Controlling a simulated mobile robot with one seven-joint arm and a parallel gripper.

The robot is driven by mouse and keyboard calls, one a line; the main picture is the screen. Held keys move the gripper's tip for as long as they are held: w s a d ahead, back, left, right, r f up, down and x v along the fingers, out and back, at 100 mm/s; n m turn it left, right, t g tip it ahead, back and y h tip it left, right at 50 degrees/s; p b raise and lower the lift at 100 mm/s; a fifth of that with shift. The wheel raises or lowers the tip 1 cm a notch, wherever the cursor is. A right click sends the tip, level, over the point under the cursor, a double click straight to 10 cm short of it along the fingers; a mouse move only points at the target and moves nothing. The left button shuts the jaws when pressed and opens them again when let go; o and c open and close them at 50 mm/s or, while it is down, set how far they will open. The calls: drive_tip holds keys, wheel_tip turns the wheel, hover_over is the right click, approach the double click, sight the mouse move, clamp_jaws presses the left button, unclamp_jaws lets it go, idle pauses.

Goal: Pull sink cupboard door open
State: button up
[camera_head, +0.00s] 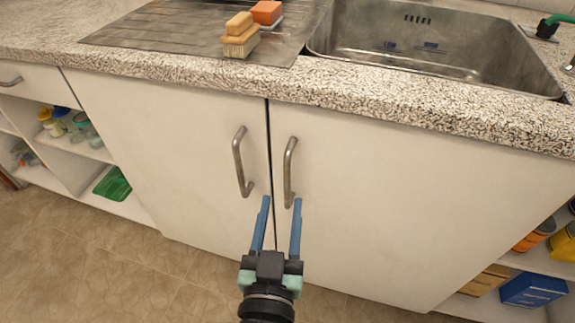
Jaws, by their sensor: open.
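The sink cupboard has two white doors side by side, a left door (165,150) and a right door (390,200), with a thin dark gap between them. Both look shut. The left door has a metal bar handle (239,162) near the gap, and the right door has a similar handle (289,172). My gripper (278,200) is open and empty, with two blue fingers pointing towards the doors. In the picture its fingertips lie just below the handles, one on either side of the gap and right handle's lower end. How far the fingertips are from the doors I cannot tell.
A speckled worktop (370,98) overhangs the doors, with a metal sink (430,45) and brushes (240,38) on the drainer. Open shelves at left hold bottles and a green tray (112,184). Shelves at right hold a blue box (533,289). Tiled floor (110,260) is clear.

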sight(287, 170)
drive_tip(key=w, duration=0.6)
drive_tip(key=w+d, duration=0.1)
drive_tip(key=w, duration=0.2)
drive_tip(key=shift+w, duration=0.3)
clamp_jaws()
idle(1.1)
